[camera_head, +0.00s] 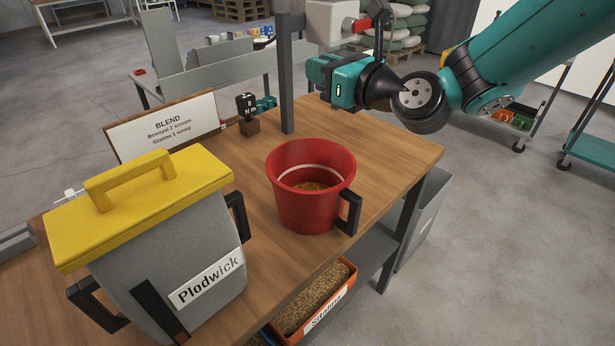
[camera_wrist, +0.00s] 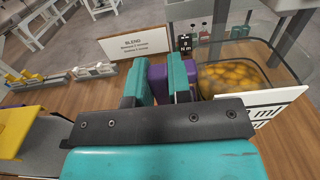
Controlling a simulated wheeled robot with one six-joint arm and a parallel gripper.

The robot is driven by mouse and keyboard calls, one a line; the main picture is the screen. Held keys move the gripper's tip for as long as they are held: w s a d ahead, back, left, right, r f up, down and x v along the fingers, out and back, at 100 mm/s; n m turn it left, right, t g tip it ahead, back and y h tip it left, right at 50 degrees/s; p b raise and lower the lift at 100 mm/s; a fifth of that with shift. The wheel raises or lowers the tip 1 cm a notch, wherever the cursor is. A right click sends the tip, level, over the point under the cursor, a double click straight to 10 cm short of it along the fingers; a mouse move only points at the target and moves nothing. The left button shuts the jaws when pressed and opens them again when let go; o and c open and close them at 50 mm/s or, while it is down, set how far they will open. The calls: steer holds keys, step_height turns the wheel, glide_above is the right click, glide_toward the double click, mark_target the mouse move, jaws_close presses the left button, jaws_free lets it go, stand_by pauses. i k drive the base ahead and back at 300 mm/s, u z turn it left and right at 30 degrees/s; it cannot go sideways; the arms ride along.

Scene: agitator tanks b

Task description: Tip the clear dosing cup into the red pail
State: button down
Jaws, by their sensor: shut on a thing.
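The clear dosing cup (camera_wrist: 285,52) shows at the right of the wrist view, with yellow-orange pieces inside and a white label ending in "ml". Its rim looks roughly level. My gripper (camera_wrist: 158,82) is shut on the cup's purple handle, which shows between and beside the teal fingers. The red pail (camera_head: 305,205) stands upright on the wooden table, with a black handle and some yellow-brown material inside. The pail does not show in the wrist view.
A grey bin with a yellow lid, marked "Plodwick" (camera_head: 205,280), stands left of the pail. Behind are a "BLEND" sign (camera_head: 165,127), a small "8 Nm" sign (camera_head: 247,105) and the grey post (camera_head: 287,70). An orange box marked "Sitanna" (camera_head: 327,310) sits below the tabletop.

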mark_target(310, 179)
steer(key=z, duration=2.15)
steer(key=i, duration=1.15)
steer(key=u, duration=2.55)
